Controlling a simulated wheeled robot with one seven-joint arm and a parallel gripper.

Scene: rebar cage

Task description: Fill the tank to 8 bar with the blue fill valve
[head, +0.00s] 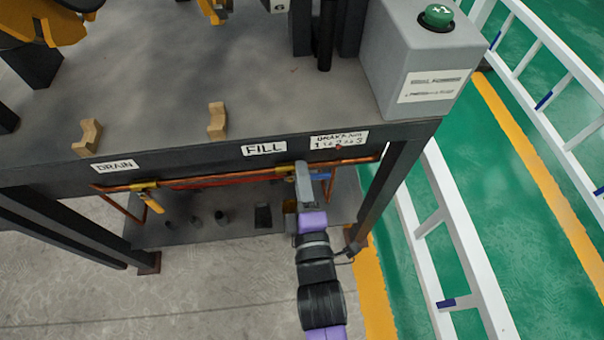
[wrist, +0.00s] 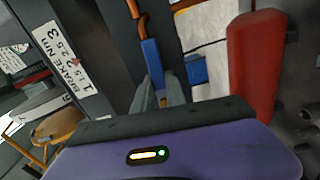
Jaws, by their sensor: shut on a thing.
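The blue fill valve handle (head: 322,176) sits on the pipe under the bench's front edge, partly hidden by my gripper in the head view. In the wrist view the blue handle (wrist: 151,62) runs down between my two grey fingers. My gripper (head: 303,172) is shut on it; in the wrist view its fingertips (wrist: 159,84) stand on either side of the handle. The FILL label (head: 264,149) is on the bench edge, to the left of my gripper. No tank pressure reading can be made out in either view.
A DRAIN label (head: 115,165) and a yellow drain valve handle (head: 151,201) are to the left. A grey box with a green button (head: 438,15) stands on the bench's right corner. A red cylinder (wrist: 255,65) is right of my fingers. White rails (head: 468,250) run along the right.

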